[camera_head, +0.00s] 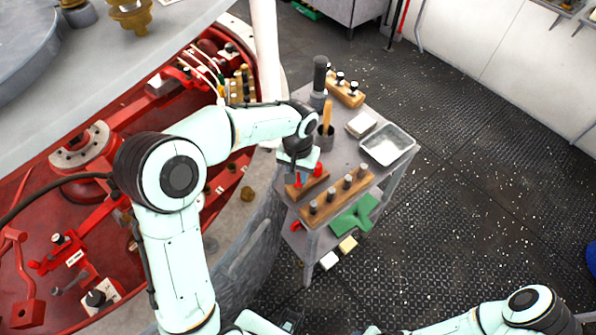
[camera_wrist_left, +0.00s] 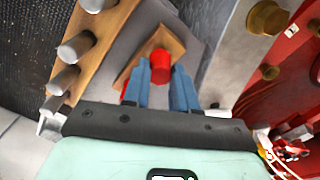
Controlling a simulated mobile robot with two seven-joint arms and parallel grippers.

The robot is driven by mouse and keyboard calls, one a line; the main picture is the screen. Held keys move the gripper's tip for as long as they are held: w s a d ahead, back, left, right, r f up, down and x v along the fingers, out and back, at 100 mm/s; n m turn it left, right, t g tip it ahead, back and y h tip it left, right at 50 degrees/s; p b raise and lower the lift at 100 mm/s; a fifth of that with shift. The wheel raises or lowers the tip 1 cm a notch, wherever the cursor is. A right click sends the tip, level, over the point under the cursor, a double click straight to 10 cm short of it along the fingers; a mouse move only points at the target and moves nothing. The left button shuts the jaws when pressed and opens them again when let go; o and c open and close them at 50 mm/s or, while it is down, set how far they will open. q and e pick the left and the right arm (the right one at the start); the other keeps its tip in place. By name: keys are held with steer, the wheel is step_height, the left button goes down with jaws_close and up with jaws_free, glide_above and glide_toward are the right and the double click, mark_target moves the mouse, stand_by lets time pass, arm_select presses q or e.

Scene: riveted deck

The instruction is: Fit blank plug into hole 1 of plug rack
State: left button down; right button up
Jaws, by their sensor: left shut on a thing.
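My left gripper (camera_head: 298,174) points down over the tool cart and is shut on a red plug, taken to be the blank plug. The red plug (camera_wrist_left: 160,57) shows as a red round end between the blue fingers in the left wrist view; the rest is hidden. The gripper is above a small wooden block (camera_head: 309,188). Another red piece (camera_head: 318,169) shows at the block's far end. Beside it lies a long wooden rack (camera_head: 324,208) with several grey pegs, also in the left wrist view (camera_wrist_left: 90,60). I cannot tell which hole is hole 1. My right gripper is not seen.
The grey cart holds a metal tray (camera_head: 387,145), a cup with a wooden handle (camera_head: 326,120), a dark upright tool (camera_head: 319,80) and another wooden block with knobs (camera_head: 345,93). Red machinery (camera_head: 110,215) stands left of the cart. Open deck floor (camera_head: 470,190) lies right.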

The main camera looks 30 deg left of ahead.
arm_select(q)
steer(key=shift+f+b, duration=0.3)
steer(key=shift+f, duration=0.3)
stand_by(0.6)
steer(key=c, duration=0.8)
jaws_free()
step_height(320, 180, up, 14)
steer(key=p, duration=0.1)
steer(key=shift+f+p, duration=0.25)
steer(key=shift+p, duration=0.05)
steer(key=shift+f, duration=0.1)
